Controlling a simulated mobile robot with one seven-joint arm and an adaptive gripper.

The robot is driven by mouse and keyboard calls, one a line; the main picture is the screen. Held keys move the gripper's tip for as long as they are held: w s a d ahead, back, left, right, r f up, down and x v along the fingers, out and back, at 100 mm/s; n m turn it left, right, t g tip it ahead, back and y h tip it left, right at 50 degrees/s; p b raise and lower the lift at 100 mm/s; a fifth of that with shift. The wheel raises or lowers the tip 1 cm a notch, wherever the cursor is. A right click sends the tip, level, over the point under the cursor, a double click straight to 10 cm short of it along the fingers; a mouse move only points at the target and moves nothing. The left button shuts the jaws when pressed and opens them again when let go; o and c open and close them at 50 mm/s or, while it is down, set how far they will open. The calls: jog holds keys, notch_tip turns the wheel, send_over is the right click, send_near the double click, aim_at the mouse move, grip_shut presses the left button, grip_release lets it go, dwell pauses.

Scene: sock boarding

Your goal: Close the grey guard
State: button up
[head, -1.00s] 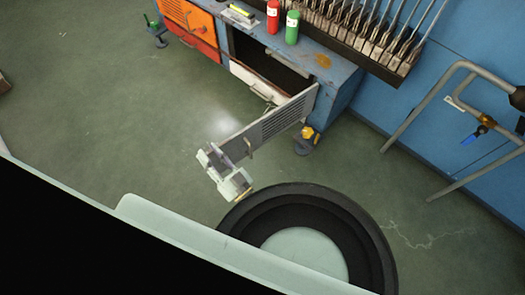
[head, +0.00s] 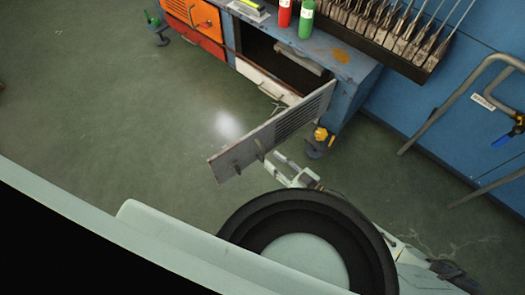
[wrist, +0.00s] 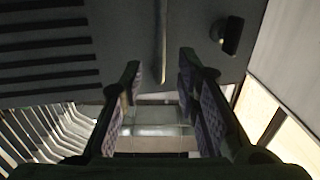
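The grey guard (head: 285,128) is a slotted panel that stands swung out from the blue bench, with the bay behind it uncovered. A small upright handle (head: 259,149) is on its face. My gripper (head: 277,162) is beside the face of the guard, right of the handle in the head view. In the wrist view the gripper (wrist: 158,75) has its two fingers spread with nothing between them. The guard (wrist: 120,75) fills the upper part there, with slots at left, a rod (wrist: 161,40) ahead of the gap and a dark knob (wrist: 230,36) at right. Contact cannot be told.
The blue bench (head: 350,95) carries a red bottle (head: 285,12), a green bottle (head: 306,20) and a row of metal boards. A yellow-topped foot (head: 321,138) stands near the hinge end. A pipe rail (head: 440,125) is at right. Floor left of the guard is clear.

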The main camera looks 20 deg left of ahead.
aim_at(263, 162)
jog(key=shift+x, duration=2.8)
jog(key=shift+c, duration=0.4)
grip_shut()
